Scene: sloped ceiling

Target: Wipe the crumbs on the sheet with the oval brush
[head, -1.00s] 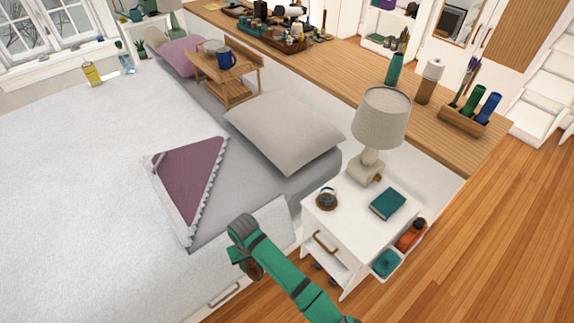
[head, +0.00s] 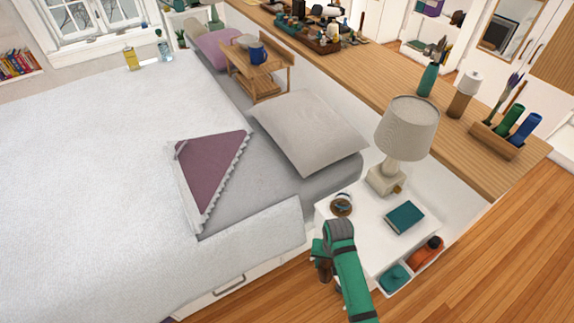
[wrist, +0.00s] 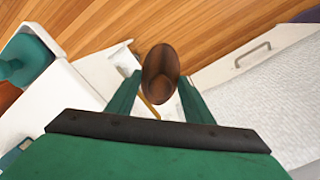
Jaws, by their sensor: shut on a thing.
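My gripper (head: 322,265) is low in front of the white nightstand, off the bed's near right corner. In the wrist view it is shut on the brown oval brush (wrist: 160,72), which sits between the two green fingers. In the head view only a small dark brown part of the brush shows by the fingers. The grey sheet (head: 262,178) lies bare on the bed between the pillow and the folded-back white cover. I cannot make out any crumbs on it at this size.
A mauve triangular fold of cloth (head: 212,168) and a pillow (head: 310,135) lie on the bed. A wooden tray table (head: 268,85) stands farther back.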

